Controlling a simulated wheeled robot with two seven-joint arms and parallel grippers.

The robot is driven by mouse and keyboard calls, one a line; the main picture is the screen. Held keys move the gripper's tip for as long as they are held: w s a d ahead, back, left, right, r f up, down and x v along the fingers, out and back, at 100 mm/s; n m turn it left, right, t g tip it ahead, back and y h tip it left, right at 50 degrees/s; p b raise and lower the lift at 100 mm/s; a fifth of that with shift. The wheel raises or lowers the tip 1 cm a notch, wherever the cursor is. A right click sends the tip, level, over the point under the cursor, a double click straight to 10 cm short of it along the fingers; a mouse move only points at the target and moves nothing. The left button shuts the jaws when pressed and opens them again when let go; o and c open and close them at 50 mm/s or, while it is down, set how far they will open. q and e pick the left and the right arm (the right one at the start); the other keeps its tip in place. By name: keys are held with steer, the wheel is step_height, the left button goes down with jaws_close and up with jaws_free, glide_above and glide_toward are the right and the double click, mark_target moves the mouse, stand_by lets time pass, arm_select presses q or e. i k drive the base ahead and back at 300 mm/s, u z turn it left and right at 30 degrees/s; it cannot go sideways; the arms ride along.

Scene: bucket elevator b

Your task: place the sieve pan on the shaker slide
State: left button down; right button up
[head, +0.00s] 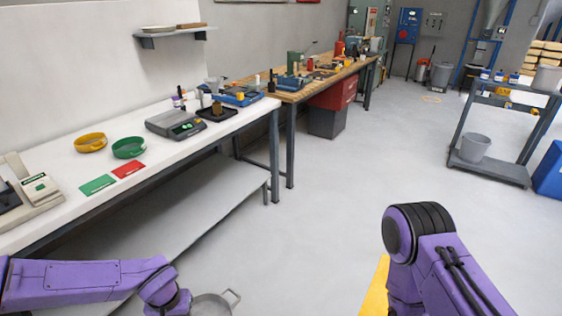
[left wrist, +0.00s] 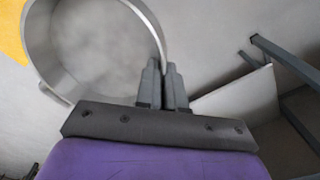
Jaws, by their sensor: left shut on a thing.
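The sieve pan is a round grey metal pan with loop handles. It shows at the bottom edge of the head view (head: 213,304), partly cut off, and at the upper left of the left wrist view (left wrist: 50,40). My left gripper (left wrist: 163,82) is shut on the pan's rim and holds it above the floor, in front of the white bench. In the head view my left wrist hides part of the pan. My right arm shows at the lower right, but its gripper is out of frame. I cannot make out the shaker slide for certain.
The white bench (head: 62,180) holds a yellow dish (head: 90,142), a green dish (head: 128,148), green and red cards, a scale (head: 176,124) and a device at the left end. A wooden bench stands beyond. A cart (head: 490,172) stands right. The middle floor is clear.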

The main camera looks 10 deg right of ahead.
mark_target(239, 90)
steer(key=z, duration=0.7)
steer(key=i, duration=0.85)
steer(key=z, duration=0.5)
steer(key=i, duration=1.15)
steer(key=u, duration=0.95)
steer(key=i, duration=0.9)
steer(key=u, duration=0.75)
